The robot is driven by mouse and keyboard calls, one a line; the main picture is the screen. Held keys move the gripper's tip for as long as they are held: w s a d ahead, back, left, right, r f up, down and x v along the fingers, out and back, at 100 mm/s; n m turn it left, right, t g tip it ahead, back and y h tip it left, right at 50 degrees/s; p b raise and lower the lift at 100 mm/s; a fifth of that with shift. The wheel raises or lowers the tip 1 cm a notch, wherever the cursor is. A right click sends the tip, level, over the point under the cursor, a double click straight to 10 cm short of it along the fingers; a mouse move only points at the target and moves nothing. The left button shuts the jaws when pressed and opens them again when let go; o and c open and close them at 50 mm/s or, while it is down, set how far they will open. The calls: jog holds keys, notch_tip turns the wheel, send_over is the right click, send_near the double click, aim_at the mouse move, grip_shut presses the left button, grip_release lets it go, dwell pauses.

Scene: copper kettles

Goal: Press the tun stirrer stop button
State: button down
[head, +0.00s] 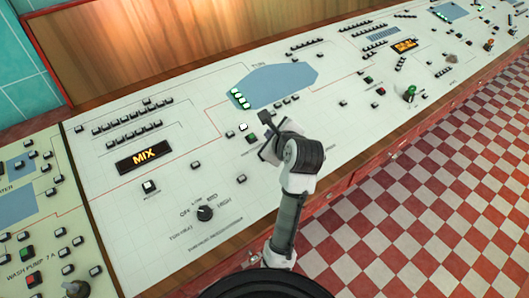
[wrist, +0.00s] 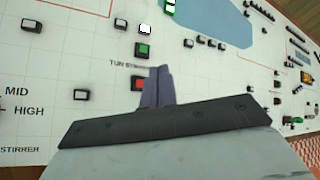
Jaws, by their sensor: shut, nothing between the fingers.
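In the wrist view a label starting "TUN STIRR" sits on the white panel between a green button (wrist: 143,50) above and a red button (wrist: 140,83) below. The rest of the label is hidden behind my finger. My gripper (wrist: 160,72) is shut and empty, its fingertips just right of the red button and appearing close to it. I cannot tell whether they touch anything. In the head view my gripper (head: 266,148) is over the panel below the green button (head: 251,137); the red button is not discernible there, likely behind the gripper.
A white-lit button (wrist: 145,29) sits above the green one. The lit MIX display (head: 143,155) and a black rotary knob (head: 204,213) lie to the left. A blue tun shape (head: 275,86) is behind. Several other buttons dot the panel (head: 120,205).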

jog(key=f+b, duration=0.2)
jog(key=f, duration=0.1)
jog(key=f+b, duration=0.2)
jog(key=shift+w+a+f, duration=0.1)
jog(key=shift+w+a, duration=0.15)
jog(key=shift+w, duration=0.15)
jog(key=shift+w+a+f+b, duration=0.1)
jog(key=shift+f+b, duration=0.05)
jog(key=shift+f, duration=0.35)
jog(key=shift+w+a+f+b, duration=0.1)
jog(key=shift+f+b, duration=0.05)
jog(key=shift+f, duration=0.3)
dwell(0.9)
jog(key=shift+f, duration=0.35)
jog(key=shift+w+f, duration=0.1)
jog(key=shift+f, duration=0.25)
dwell(0.5)
jog(key=shift+r, duration=0.15)
jog(key=shift+r+p, duration=0.65)
jog(key=shift+p, duration=0.4)
